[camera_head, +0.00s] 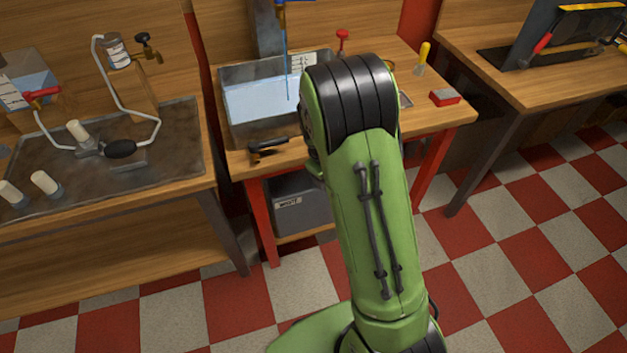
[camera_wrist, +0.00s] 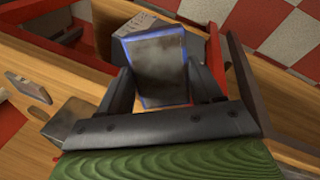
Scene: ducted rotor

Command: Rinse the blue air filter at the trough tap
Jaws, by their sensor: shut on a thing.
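In the wrist view my gripper (camera_wrist: 160,76) is shut on the blue air filter (camera_wrist: 152,68), a blue-rimmed rectangular block with a dark, dirty-looking grey face. The fingers sit on either side of it. In the head view my green arm hides the gripper and the filter. The trough (camera_head: 242,127) is a grey metal basin of pale blue water on the middle bench. A thin blue stream (camera_head: 287,65) drops into it from the top of the picture; the tap's outlet is cut off or unclear. My forearm covers the trough's right side.
A black-handled tool (camera_head: 268,148) lies at the middle bench's front edge. A red block (camera_head: 444,97) and a yellow-handled tool (camera_head: 422,58) are at its right. A grey waste bin (camera_head: 303,205) stands underneath. The left bench holds a metal tray (camera_head: 165,180) with tubing. The checkered floor in front is open.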

